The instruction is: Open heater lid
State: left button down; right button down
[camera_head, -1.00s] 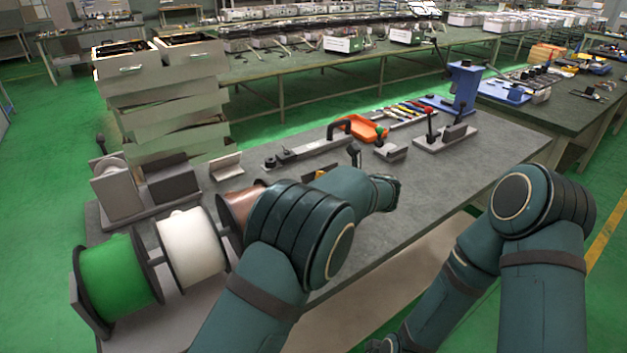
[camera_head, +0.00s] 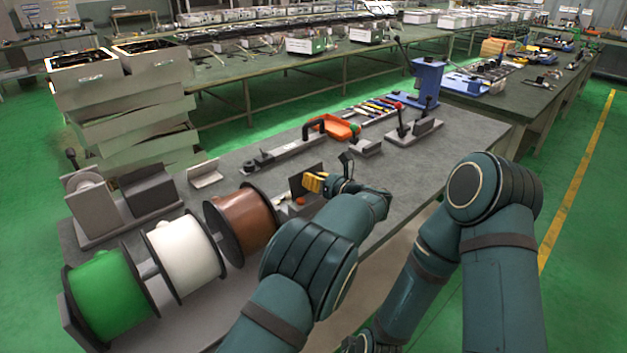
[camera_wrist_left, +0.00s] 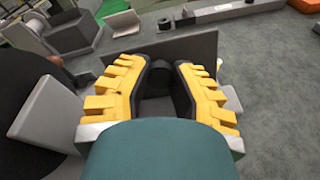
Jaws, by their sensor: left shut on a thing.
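The heater has a dark grey upright plate, which I take to be its lid (camera_head: 296,182), near the middle of the bench. In the left wrist view the plate (camera_wrist_left: 203,46) stands across the far side of the fingers. My left gripper (camera_head: 314,182) is at this plate, its yellow finned fingers close to the plate's face. In the left wrist view the fingers (camera_wrist_left: 162,65) are shut around a small dark part, likely a knob or handle; its lower portion is hard to make out. My right arm is folded at the right, and its gripper fingers do not show.
Green, white and brown spools (camera_head: 240,226) stand left of my left arm. Grey fixtures (camera_head: 150,190) are at the bench's left. Behind the plate are a black-handled bar (camera_head: 285,153) and an orange holder (camera_head: 336,127).

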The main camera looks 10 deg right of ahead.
pick_arm(q)
jog(key=c, duration=0.8)
grip_release()
jog(key=shift+a, duration=0.1)
jog(key=v, duration=0.7)
jog(key=shift+s, duration=0.15)
jog(key=shift+s+d+f, duration=0.1)
jog(key=shift+d, duration=0.15)
